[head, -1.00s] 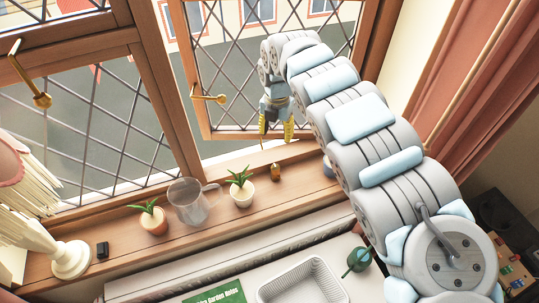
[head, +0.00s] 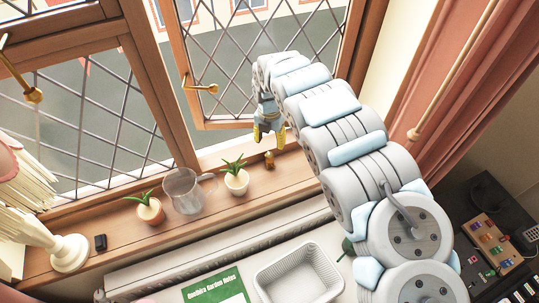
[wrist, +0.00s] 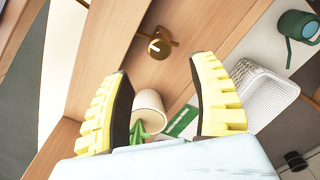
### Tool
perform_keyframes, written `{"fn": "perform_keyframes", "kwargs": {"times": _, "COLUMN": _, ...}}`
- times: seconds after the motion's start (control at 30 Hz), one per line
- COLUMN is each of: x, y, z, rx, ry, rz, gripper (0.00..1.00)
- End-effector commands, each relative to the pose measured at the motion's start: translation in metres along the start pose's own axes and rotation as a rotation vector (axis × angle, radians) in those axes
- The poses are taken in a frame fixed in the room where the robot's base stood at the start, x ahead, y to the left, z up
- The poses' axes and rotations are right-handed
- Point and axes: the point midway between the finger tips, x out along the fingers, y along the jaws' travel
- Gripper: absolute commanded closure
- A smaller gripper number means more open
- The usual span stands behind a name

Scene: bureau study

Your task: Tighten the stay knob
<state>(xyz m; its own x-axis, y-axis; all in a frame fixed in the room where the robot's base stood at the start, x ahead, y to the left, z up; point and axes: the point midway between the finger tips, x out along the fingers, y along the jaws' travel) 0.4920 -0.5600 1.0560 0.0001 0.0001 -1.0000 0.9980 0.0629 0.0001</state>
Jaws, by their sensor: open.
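The stay knob (head: 269,159) is a small brass knob on the wooden window sill, below the open casement. In the wrist view the brass knob (wrist: 160,45) shows on its mount, ahead of and between the fingertips. My gripper (head: 268,137) has yellow fingers with dark pads and hangs just above the knob in the head view. In the wrist view my gripper (wrist: 164,70) is open, with nothing between the fingers. The fingers look apart from the knob. The open leaded casement (head: 240,60) stands behind my gripper.
A white potted plant (head: 236,181), a glass jug (head: 184,191) and a terracotta potted plant (head: 150,211) stand on the sill to the left. A white basket (head: 300,275) and a green book (head: 215,288) lie below. A green watering can (wrist: 298,27) shows in the wrist view.

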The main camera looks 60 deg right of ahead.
Motion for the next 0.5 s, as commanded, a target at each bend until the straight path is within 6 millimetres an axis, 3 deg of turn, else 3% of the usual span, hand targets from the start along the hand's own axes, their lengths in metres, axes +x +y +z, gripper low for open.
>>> {"fn": "perform_keyframes", "kwargs": {"times": 0.5, "x": 0.049, "y": 0.001, "z": -0.001, "rx": 0.001, "ry": 0.001, "rz": 0.002, "gripper": 0.40}}
